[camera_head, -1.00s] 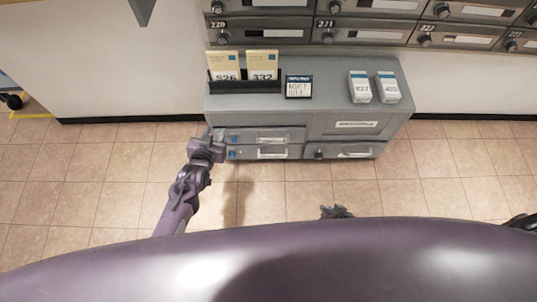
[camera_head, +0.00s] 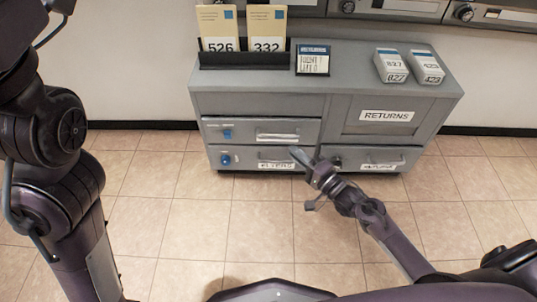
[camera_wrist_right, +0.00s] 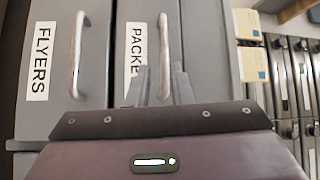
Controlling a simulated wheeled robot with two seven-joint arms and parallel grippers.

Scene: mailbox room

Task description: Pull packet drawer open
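The packet drawer (camera_head: 245,131) is the upper left drawer of a grey cabinet and looks shut. Its metal handle (camera_wrist_right: 164,45) stands beside a label, partly hidden, reading "PACKE" in the right wrist view. My right gripper (camera_head: 306,158) is in front of the cabinet, just below and right of that handle (camera_head: 277,137) in the head view. In the right wrist view, my right gripper's (camera_wrist_right: 161,80) two fingers are apart, with the handle showing between and beyond them. Contact cannot be told. My left arm rises along the left edge; its gripper is out of view.
The flyers drawer (camera_head: 240,158) lies below, with its handle (camera_wrist_right: 77,50) close by. A returns door (camera_head: 385,118) and another drawer (camera_head: 385,159) are at right. A black holder (camera_head: 244,61), a small sign (camera_head: 313,60) and white boxes (camera_head: 391,66) stand on top. Tiled floor is clear in front.

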